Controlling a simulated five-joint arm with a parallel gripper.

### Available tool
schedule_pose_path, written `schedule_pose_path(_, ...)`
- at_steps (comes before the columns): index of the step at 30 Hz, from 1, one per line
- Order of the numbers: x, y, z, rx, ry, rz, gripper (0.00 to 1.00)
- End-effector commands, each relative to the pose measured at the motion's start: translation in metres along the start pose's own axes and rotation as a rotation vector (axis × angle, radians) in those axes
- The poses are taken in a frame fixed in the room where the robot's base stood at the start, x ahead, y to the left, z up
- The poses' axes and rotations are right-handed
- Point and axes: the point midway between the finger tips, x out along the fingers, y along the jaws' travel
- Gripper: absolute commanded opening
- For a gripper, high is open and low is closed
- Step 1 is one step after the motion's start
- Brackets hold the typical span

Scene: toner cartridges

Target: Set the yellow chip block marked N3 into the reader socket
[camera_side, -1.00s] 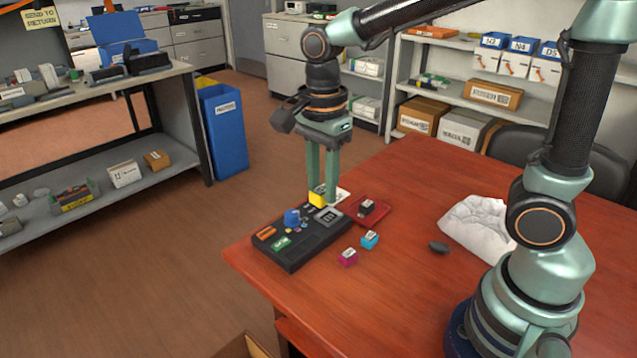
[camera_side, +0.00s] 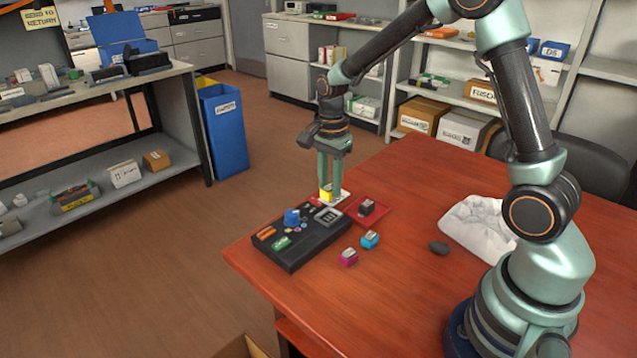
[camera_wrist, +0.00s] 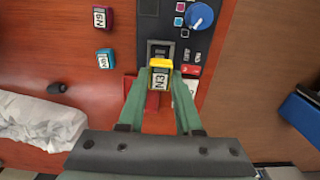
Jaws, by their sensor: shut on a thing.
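My gripper (camera_side: 328,190) is shut on the yellow block (camera_side: 326,195). In the wrist view the block (camera_wrist: 159,78) sits between the fingertips (camera_wrist: 160,82), with its N3 label facing the camera. The dark reader (camera_side: 305,240) lies on the table with a grey-framed square socket (camera_side: 328,215) near its far end. In the wrist view the socket (camera_wrist: 160,47) shows just above the block, partly covered by it. In the side view the block is beyond the socket, near the reader's far edge. Its exact height is hard to tell.
A red tray (camera_side: 378,214) with a black block (camera_side: 366,207) lies right of the reader. Cyan (camera_side: 370,239) and magenta (camera_side: 348,257) blocks stand in front. A blue knob (camera_side: 292,217) rises from the reader. A crumpled white bag (camera_side: 475,225) lies to the right.

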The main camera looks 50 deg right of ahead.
Motion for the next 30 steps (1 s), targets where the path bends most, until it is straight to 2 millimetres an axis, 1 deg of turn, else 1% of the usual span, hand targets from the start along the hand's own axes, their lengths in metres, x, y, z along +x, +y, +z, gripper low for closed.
schedule_pose_path(3,0.011,0.001,0.001,0.000,0.000,0.004,0.00)
schedule_pose_path(9,0.028,0.001,0.001,0.000,0.000,0.002,0.00)
schedule_pose_path(15,0.038,0.000,0.001,0.000,0.000,0.001,0.00)
schedule_pose_path(30,0.042,0.000,0.001,0.000,0.000,0.000,0.00)
